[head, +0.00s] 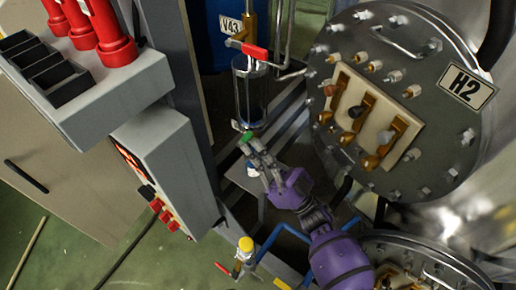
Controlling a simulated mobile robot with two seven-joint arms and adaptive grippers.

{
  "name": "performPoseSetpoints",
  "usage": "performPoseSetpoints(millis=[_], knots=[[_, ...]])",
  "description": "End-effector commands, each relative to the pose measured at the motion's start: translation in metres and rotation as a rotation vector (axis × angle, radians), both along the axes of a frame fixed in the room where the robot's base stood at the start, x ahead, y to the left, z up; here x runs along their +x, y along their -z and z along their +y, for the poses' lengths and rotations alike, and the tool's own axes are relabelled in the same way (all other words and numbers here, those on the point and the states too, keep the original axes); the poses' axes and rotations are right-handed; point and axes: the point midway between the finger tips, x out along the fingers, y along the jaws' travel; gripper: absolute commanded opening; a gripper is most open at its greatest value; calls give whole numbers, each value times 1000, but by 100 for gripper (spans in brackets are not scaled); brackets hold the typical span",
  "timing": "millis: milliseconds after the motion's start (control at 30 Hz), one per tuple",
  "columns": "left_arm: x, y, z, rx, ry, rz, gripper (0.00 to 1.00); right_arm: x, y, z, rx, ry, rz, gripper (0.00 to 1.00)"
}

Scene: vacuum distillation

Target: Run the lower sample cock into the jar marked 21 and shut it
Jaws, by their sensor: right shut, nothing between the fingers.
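My right gripper (258,160), on a purple arm, is shut with nothing between its fingers. Its fingertips are close to a small green handle (246,138) just below a clear glass cylinder (250,92); I cannot tell whether they touch it. This green-handled part looks like the lower sample cock; whether it is open or shut cannot be made out. A small pale and blue thing (252,171), possibly the jar, is mostly hidden behind the gripper, and no number can be read on it. My left gripper is not in view.
A red lever (255,51) sits above the cylinder, beside a tag V43 (229,25). A large bolted flange marked H2 (400,100) stands close on the right. A grey control box (165,165) is on the left. A yellow-capped valve (246,245) is below.

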Motion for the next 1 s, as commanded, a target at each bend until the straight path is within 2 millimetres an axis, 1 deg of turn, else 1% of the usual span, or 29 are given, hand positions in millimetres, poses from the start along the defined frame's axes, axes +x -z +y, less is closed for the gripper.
performPoseSetpoints(millis=[333, 433, 533, 667, 800, 900, 1000], knots=[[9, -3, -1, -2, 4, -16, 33, 0, -1, 0, 2, -1, -2, 0], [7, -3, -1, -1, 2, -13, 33, 0, -2, 0, 2, -1, -2, 0], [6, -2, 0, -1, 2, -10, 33, 0, -9, 0, 2, -2, -5, 0], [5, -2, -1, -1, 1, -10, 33, -1, -30, 0, 1, -2, -6, 0], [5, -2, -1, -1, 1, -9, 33, -1, -58, 0, 0, -3, -6, 0], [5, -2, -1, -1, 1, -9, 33, -1, -76, 0, 0, -2, -5, 0], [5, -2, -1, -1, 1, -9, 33, 0, -89, 0, 0, -1, -3, 0]])
